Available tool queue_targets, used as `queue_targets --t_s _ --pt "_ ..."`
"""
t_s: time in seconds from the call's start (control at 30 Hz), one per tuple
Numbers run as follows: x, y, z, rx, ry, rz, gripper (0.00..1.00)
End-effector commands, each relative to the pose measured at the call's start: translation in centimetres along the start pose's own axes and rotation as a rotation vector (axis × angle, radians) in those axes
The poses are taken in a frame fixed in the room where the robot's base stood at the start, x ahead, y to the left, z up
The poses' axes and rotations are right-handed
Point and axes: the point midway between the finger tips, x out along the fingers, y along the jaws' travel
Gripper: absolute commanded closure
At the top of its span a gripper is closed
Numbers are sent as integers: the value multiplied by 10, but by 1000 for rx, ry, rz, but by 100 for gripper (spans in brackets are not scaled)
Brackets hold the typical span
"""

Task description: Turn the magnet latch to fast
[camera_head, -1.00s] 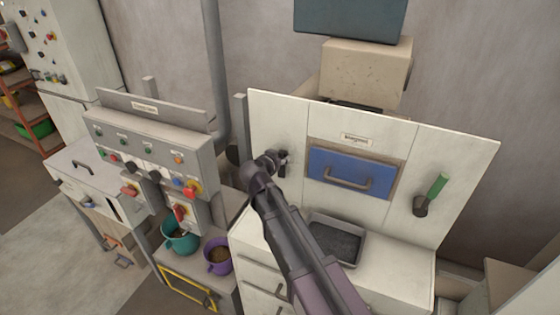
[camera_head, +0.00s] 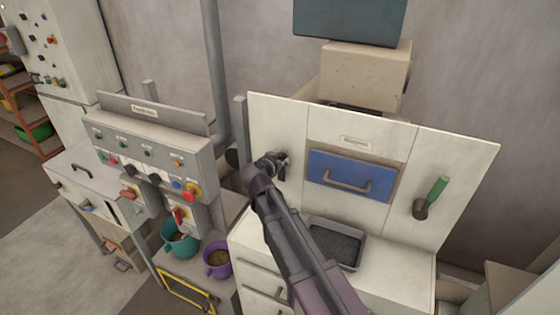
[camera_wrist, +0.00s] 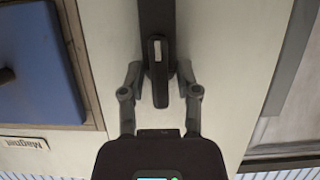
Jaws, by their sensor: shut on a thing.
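The magnet latch (camera_wrist: 158,62) is a dark upright handle with a pale mark, on the white panel beside the blue magnet drawer (camera_head: 350,175). In the wrist view the two fingers of my gripper (camera_wrist: 160,78) stand on either side of the latch handle, shut on it. In the head view my gripper (camera_head: 278,163) is at the panel's left part, left of the blue drawer, and hides most of the latch. The drawer also shows at the left of the wrist view (camera_wrist: 42,60), with an upside-down "Magnet" label (camera_wrist: 22,143) below it. I cannot read a latch position mark.
A grey tray (camera_head: 347,265) of dark pellets sits below the drawer. A control box (camera_head: 150,160) with knobs stands left, above a teal pot (camera_head: 180,246) and a purple pot (camera_head: 217,266).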

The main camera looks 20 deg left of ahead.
Motion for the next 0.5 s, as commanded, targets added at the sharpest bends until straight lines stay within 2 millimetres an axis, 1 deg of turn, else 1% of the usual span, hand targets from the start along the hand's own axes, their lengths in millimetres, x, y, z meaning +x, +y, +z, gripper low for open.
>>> queue_targets --t_s 0.27,0.5 --pt "1 -2 1 -100 0 43 100" --pt "1 -4 2 -268 0 112 100"
